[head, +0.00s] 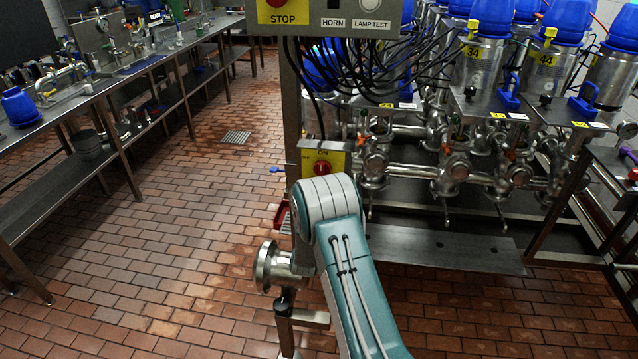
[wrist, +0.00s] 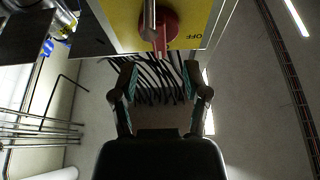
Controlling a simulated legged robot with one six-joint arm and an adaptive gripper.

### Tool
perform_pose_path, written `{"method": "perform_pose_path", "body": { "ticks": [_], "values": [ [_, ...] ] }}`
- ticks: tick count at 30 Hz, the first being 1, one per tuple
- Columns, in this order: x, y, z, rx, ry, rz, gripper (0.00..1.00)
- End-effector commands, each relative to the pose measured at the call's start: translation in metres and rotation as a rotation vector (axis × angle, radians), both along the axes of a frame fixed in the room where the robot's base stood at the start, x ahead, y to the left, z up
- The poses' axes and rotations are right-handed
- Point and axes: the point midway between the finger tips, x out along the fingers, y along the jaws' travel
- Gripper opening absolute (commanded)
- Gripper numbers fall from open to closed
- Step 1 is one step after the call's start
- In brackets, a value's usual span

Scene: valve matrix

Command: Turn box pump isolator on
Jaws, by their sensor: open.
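The box pump isolator is a yellow plate (head: 338,159) with a red rotary knob (head: 322,169), on the steel post left of the valve rig in the head view. "ON" is printed above the knob. In the wrist view the yellow plate (wrist: 120,18) fills the top, with the red knob (wrist: 172,28) near its middle and "OFF" to the right. My gripper (wrist: 163,80) is open, its two fingers apart below the knob in the wrist view, with nothing visible between them but background cables. In the head view my arm hides the gripper.
A HORN and LAMP TEST panel (head: 358,22) with a yellow STOP plate sits above the isolator. Black cables (head: 375,70) hang close behind it. The valve rig (head: 450,170) stands to the right, a steel bench (head: 110,70) to the left. The tiled floor between is largely clear.

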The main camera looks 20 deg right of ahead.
Motion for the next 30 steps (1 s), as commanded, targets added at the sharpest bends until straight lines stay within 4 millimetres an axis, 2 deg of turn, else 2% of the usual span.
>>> {"method": "perform_pose_path", "body": {
  "ticks": [6,11,26,30],
  "values": [
    [-0.030,0.022,-0.017,0.000,0.004,0.002,0.60],
    [-0.041,0.029,-0.022,0.001,0.002,0.001,0.60],
    [-0.042,0.030,-0.022,0.001,0.002,0.001,0.60],
    [-0.034,0.032,-0.006,0.036,0.026,0.026,0.60]
  ]
}}
